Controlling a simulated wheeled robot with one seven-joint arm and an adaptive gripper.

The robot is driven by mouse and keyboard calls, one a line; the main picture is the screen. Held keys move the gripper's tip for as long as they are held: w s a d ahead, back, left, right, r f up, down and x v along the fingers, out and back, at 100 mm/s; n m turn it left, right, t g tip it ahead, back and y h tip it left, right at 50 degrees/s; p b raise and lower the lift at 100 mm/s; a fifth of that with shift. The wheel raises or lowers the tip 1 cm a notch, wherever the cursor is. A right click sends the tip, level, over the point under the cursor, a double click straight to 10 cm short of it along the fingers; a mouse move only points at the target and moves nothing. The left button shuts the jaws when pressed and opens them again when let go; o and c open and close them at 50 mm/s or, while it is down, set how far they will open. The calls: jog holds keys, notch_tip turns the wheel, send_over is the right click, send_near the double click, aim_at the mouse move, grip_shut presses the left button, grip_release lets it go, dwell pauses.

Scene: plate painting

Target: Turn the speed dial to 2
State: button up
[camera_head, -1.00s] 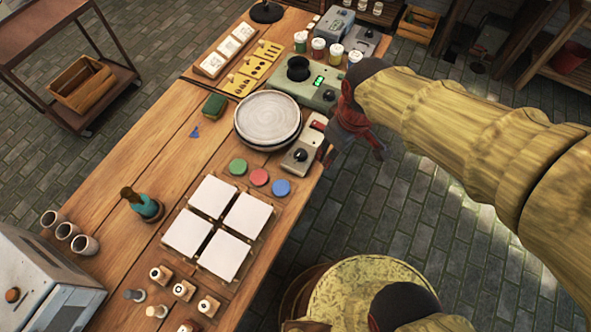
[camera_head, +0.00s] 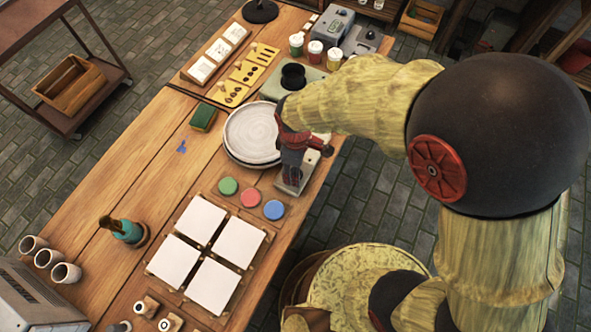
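A pale grey control box (camera_head: 307,175) sits at the table's right edge, beside the stacked plates (camera_head: 250,131). My gripper (camera_head: 290,182) points down right over this box. The gripper covers the box's black dial, so its pointer and setting cannot be read. I cannot tell whether the fingers touch the dial or how wide they are apart.
Green (camera_head: 228,186), red (camera_head: 251,197) and blue (camera_head: 273,209) round lids lie just in front of the box. Four-part white tiles (camera_head: 203,219) are nearer. Paint jars (camera_head: 315,50) stand behind my arm. A sponge (camera_head: 204,117) lies left of the plates.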

jog(key=shift+f, duration=0.25)
jog(key=shift+c, duration=0.5)
jog(key=c, duration=1.1)
